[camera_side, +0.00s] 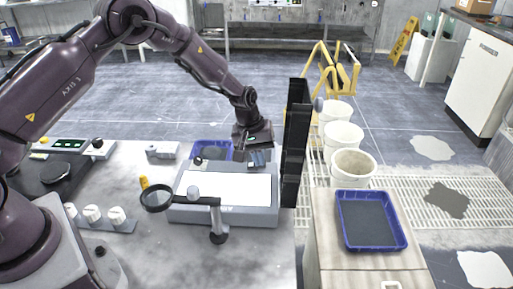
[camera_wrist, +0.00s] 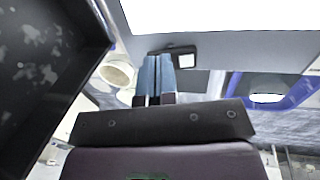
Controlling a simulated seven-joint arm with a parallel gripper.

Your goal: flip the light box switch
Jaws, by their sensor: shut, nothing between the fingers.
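The light box (camera_side: 180,212) is a grey case with a bright white panel on the bench; its grey edge (camera_wrist: 225,55) and lit panel also show in the wrist view. A small dark-framed switch with a pale rocker (camera_wrist: 185,60) sits on that edge. My gripper (camera_side: 258,164) is at the far right corner of the light box, pointing down. In the wrist view its blue-grey fingers (camera_wrist: 156,58) are together and empty, just left of the switch, close to it; I cannot tell whether they touch. The switch is hidden in the side view.
A tall black panel (camera_side: 296,140) stands just right of my gripper. A magnifier (camera_side: 157,198) on a stand reaches over the box's near left side. A blue tray (camera_side: 199,146) lies behind the box. White buckets (camera_side: 343,138) and another blue tray (camera_side: 342,205) are to the right.

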